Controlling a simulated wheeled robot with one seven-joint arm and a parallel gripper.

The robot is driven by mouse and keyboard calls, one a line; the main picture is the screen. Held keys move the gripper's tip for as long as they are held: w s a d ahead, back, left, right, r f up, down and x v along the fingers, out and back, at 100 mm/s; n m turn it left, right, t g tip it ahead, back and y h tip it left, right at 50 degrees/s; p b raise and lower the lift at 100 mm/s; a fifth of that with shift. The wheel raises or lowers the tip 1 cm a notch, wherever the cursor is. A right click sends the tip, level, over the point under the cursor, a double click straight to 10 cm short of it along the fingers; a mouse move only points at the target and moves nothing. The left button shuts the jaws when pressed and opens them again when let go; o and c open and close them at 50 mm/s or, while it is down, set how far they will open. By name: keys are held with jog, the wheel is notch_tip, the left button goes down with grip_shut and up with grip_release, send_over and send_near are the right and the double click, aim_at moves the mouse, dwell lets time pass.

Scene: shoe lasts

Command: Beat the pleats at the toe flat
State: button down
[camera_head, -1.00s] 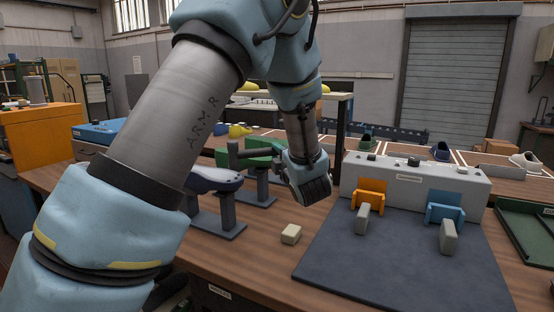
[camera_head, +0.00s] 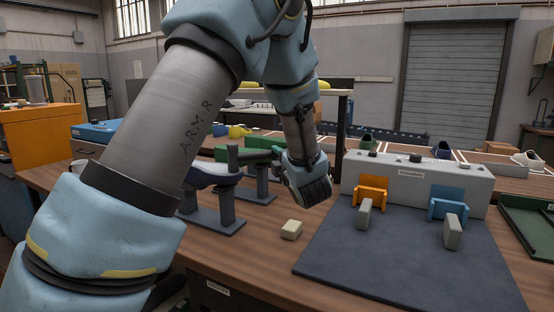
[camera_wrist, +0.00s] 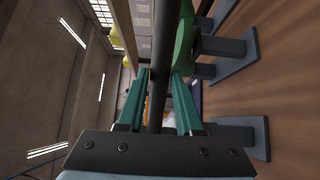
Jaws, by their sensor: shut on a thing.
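My gripper (camera_wrist: 160,80) is shut on the dark handle of a hammer (camera_wrist: 161,50), which runs between its teal fingers in the wrist view. In the head view the hammer's grey head (camera_head: 233,157) is at the left of my wrist, over or beside a blue and white shoe (camera_head: 212,171) on a grey stand. I cannot tell whether the head touches the shoe. My forearm hides part of the shoe, and its toe pleats cannot be made out. A green last (camera_head: 263,143) on a second stand is just behind; it also shows in the wrist view (camera_wrist: 184,40).
A small cream block (camera_head: 291,230) lies on the wooden bench in front of the stands. To the right are a dark mat (camera_head: 400,265) and a grey box (camera_head: 415,180) with orange (camera_head: 371,190) and blue (camera_head: 447,203) holders. A green tray (camera_head: 525,225) stands at far right.

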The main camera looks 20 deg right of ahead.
notch_tip(320, 180, up, 6)
jog(key=p, duration=0.1)
dwell(0.4)
jog(key=shift+r, duration=0.1)
dwell(0.4)
